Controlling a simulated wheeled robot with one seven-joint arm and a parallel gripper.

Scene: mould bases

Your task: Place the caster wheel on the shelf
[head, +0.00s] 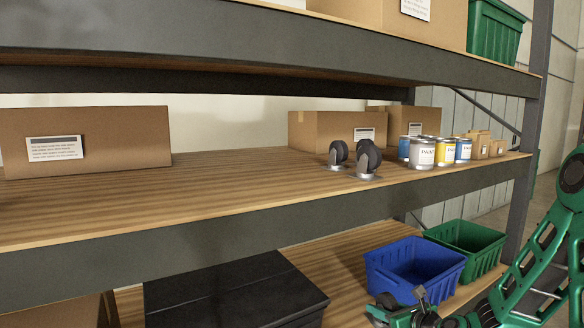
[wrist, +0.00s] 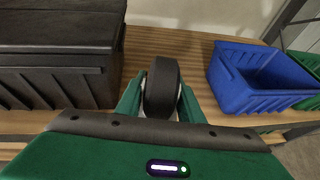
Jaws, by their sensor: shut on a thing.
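A caster wheel with a dark tyre (wrist: 162,85) is between the two green fingers of my gripper (wrist: 161,100) in the wrist view. My gripper is shut on it. In the head view my gripper (head: 404,312) is low at the bottom edge, in front of the lower shelf and the blue bin; the held caster shows only partly there. The middle shelf (head: 230,200) has a wooden board and a grey front beam. Two other caster wheels (head: 338,157) (head: 368,161) stand on it, right of centre.
Paint cans (head: 422,152) and small boxes (head: 480,145) stand right of the shelf casters; cardboard boxes (head: 85,130) stand left and behind. The middle shelf's left-centre is clear. Below are a black case (head: 235,292), a blue bin (head: 415,268) and a green bin (head: 468,240).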

